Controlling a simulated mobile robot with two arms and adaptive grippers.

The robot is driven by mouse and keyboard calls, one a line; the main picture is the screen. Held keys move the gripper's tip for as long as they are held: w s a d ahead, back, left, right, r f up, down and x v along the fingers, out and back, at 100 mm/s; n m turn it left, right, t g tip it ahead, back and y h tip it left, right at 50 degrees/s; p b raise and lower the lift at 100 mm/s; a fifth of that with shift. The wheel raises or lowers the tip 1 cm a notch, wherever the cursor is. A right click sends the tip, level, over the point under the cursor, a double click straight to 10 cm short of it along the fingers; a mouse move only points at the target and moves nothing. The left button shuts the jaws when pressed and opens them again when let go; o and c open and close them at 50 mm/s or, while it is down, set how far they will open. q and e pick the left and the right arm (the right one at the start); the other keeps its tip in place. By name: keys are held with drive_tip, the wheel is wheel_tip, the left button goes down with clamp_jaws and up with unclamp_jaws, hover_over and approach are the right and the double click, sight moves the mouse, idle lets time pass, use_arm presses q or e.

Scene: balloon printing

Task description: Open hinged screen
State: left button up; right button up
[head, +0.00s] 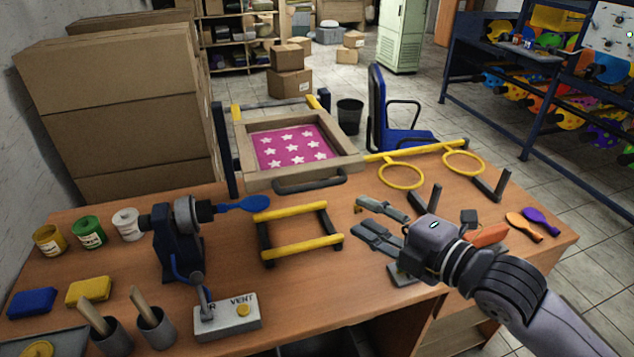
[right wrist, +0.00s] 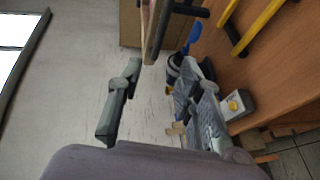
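The hinged screen (head: 240,153) is a wooden frame around a pink sheet with white stars (head: 294,148). It is at the back middle of the table in the head view. A dark bar handle (head: 310,184) runs along its front edge. My right gripper (head: 358,216) is open, its fingers apart and nothing between them. It is in front and to the right of the handle, apart from it. In the right wrist view the open fingers (right wrist: 156,68) point toward a wooden edge (right wrist: 151,30) and a dark bar (right wrist: 184,8). My left gripper is not in view.
A yellow-barred rack (head: 299,248) lies in front of the screen. A dark clamp stand with a blue balloon (head: 241,203) stands left, near the VENT box (head: 226,315). Yellow rings (head: 401,175) lie to the right. Ink jars (head: 88,232) are at far left.

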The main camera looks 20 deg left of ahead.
sight(314, 188)
drive_tip(key=p+x, duration=0.4)
drive_tip(key=x, duration=1.2)
drive_tip(key=shift+r+p, duration=0.1)
drive_tip(key=shift+p, duration=0.3)
drive_tip(key=shift+c, duration=0.6)
clamp_jaws()
